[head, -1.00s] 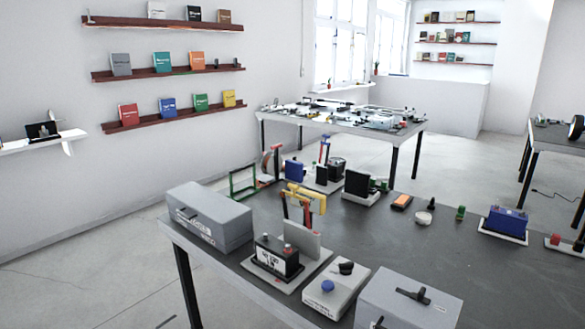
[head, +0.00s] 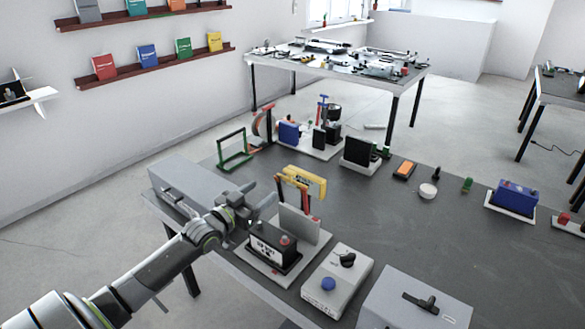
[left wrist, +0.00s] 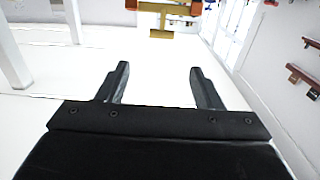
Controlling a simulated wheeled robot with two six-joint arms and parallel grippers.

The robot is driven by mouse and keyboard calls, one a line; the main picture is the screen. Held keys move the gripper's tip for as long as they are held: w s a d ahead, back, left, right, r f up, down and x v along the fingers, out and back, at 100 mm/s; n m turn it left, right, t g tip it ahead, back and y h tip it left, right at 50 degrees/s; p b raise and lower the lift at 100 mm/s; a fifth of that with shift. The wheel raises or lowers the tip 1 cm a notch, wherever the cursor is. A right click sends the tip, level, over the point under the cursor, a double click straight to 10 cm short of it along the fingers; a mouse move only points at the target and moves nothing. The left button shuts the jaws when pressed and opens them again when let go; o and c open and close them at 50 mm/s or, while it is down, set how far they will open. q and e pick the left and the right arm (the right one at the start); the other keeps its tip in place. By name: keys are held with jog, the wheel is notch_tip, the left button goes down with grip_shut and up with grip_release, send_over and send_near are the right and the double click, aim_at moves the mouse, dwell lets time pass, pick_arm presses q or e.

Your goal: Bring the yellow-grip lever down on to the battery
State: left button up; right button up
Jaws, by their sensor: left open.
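The yellow-grip lever (head: 305,178) stands raised on red-orange arms above an upright grey plate (head: 298,222). The black battery (head: 272,252) with a red terminal cap sits in front of that plate on a pale base (head: 262,268). My left gripper (head: 262,195) is open and empty, just left of the lever and apart from it, higher than the battery. In the left wrist view the two fingers (left wrist: 159,68) are spread with nothing between them. The lever's yellow grip (left wrist: 168,12) shows at the top edge there, beyond the fingertips. My right gripper is not in view.
A grey box (head: 185,180) lies left, beneath and behind my left arm. A pale box with a blue knob (head: 328,284) and a grey box with a black handle (head: 415,305) stand right of the battery. A green frame (head: 235,152) stands behind.

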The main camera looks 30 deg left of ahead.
aim_at(288, 172)
pick_arm(q)
jog(key=w+b, duration=0.1)
jog(key=w, duration=0.3)
jog(key=w+b, duration=0.2)
jog(key=w, duration=0.3)
jog(key=w+d+b, duration=0.1)
jog(key=w, duration=0.4)
jog(key=shift+w+f+b, duration=0.1)
jog(key=shift+f+b, duration=0.15)
jog(key=shift+b, duration=0.1)
jog(key=shift+w+r, duration=0.1)
jog(key=shift+w, duration=0.6)
jog(key=shift+c, duration=0.6)
grip_shut()
